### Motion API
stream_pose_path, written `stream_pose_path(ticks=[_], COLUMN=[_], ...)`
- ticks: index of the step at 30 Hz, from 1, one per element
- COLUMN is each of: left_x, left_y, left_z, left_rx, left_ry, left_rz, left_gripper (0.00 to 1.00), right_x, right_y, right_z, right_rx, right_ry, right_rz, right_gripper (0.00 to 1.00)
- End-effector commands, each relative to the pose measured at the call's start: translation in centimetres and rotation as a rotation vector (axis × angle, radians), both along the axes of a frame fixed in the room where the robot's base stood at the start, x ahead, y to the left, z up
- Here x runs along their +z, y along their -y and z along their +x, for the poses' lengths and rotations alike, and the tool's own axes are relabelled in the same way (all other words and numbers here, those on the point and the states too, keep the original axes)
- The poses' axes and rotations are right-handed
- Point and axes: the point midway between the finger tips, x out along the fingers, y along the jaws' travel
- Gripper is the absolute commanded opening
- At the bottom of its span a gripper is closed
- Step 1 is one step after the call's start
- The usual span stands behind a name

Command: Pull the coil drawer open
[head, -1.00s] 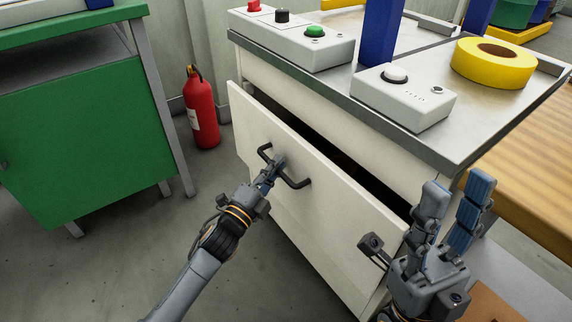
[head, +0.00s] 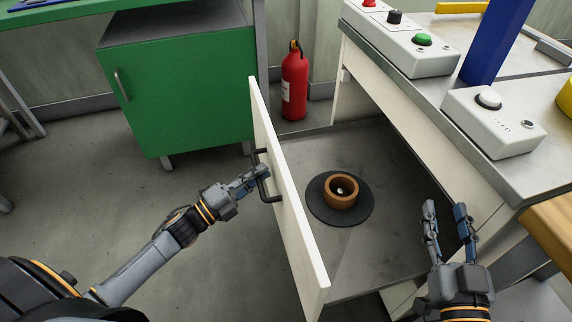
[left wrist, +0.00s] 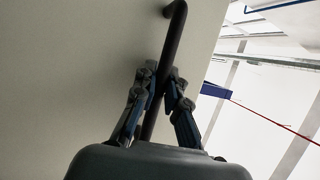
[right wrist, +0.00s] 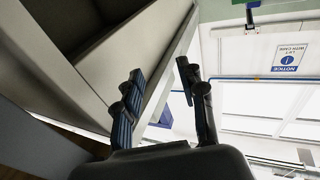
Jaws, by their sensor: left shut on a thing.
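The coil drawer is pulled out of the cabinet, and its white front panel (head: 285,190) stands well clear of it. A black bar handle (head: 264,180) is on the panel. My left gripper (head: 256,176) is shut on the handle; in the left wrist view the fingers lie on both sides of the dark bar (left wrist: 168,60). Inside the drawer a copper-brown coil (head: 341,192) sits on a round dark disc (head: 325,212). My right gripper (head: 446,208) is open and empty, to the right of the drawer near the cabinet; its parted fingers show in the right wrist view (right wrist: 160,85).
A red fire extinguisher (head: 294,85) stands behind the drawer. A green cabinet (head: 190,95) is at the back left. The floor left of the drawer is clear.

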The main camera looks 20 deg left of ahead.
Motion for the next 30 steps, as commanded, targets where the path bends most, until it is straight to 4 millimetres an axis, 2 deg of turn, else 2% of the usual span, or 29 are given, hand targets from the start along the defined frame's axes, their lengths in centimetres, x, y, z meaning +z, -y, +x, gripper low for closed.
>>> stream_pose_path(ticks=[3, 9, 15, 26, 27, 30], left_x=[-0.2, -0.2, -0.2, -0.2, -0.2, -0.2], left_y=[-1.9, -3.8, -4.5, -4.6, -4.6, -4.6], left_z=[-1.4, -2.7, -3.3, -3.3, -3.3, -3.3], left_rx=[0.004, 0.004, 0.003, 0.003, 0.003, 0.002], left_ry=[-0.009, -0.007, -0.006, -0.005, -0.005, -0.004], left_rz=[0.003, 0.003, 0.002, 0.001, 0.001, 0.001], left_gripper=[0.0, 0.0, 0.0, 0.0, 0.18, 0.36], right_x=[-1.4, -3.2, -4.0, -4.1, -4.1, -4.0], right_y=[0.2, 0.6, 0.7, 0.7, 0.7, 0.7], right_z=[0.0, -0.2, -0.3, -0.3, -0.3, -0.3], right_rx=[-0.005, -0.012, -0.014, -0.014, -0.015, -0.015], right_ry=[-0.084, -0.175, -0.211, -0.216, -0.216, -0.216], right_rz=[-0.022, -0.046, -0.054, -0.055, -0.055, -0.055], right_gripper=[0.4, 0.4, 0.4, 0.4, 0.4, 0.4])
